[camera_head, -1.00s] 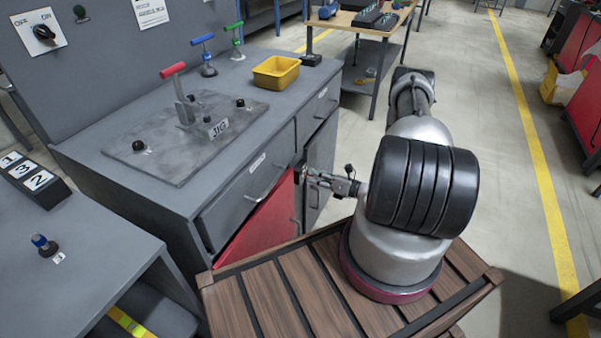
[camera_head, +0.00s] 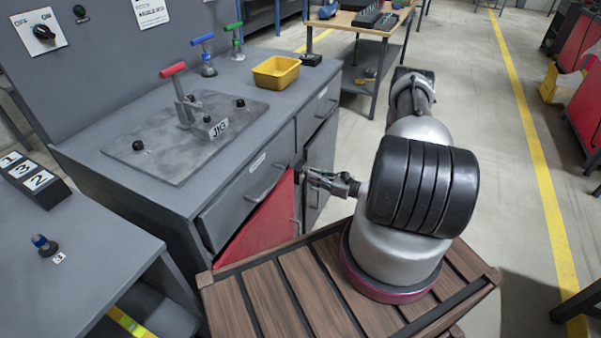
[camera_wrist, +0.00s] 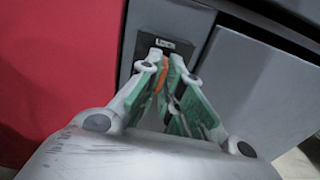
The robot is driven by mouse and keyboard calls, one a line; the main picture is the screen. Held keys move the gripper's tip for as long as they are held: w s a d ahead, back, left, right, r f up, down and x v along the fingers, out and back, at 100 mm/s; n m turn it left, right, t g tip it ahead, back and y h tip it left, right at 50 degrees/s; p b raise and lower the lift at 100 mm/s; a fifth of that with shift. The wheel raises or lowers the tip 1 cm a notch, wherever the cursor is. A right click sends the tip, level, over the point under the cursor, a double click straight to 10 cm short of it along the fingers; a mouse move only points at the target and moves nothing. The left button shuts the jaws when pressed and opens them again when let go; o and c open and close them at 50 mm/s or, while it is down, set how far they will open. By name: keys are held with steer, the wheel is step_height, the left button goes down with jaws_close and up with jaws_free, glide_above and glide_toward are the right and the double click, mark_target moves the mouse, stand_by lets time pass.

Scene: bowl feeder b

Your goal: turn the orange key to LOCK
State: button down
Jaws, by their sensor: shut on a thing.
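The orange key (camera_wrist: 161,76) sits in a dark lock plate (camera_wrist: 167,50) on the grey cabinet front, between the red door and a grey door. My gripper (camera_wrist: 167,72) is shut on the key, its green-padded fingers around it. A small label shows at the top of the plate, too blurred to read, so I cannot tell the key's turn position. In the head view my gripper (camera_head: 308,177) reaches the cabinet front at the red door's right edge; the key is hidden there.
The red door (camera_head: 262,222) is on the left of my gripper and a grey door (camera_head: 320,165) on the right. A drawer (camera_head: 245,195) with a handle is above. The worktop holds a jig plate (camera_head: 165,160) and a yellow bin (camera_head: 276,72). Open floor lies to the right.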

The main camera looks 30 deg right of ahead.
steer(key=c, duration=1.5)
jaws_free()
steer(key=v, duration=0.7)
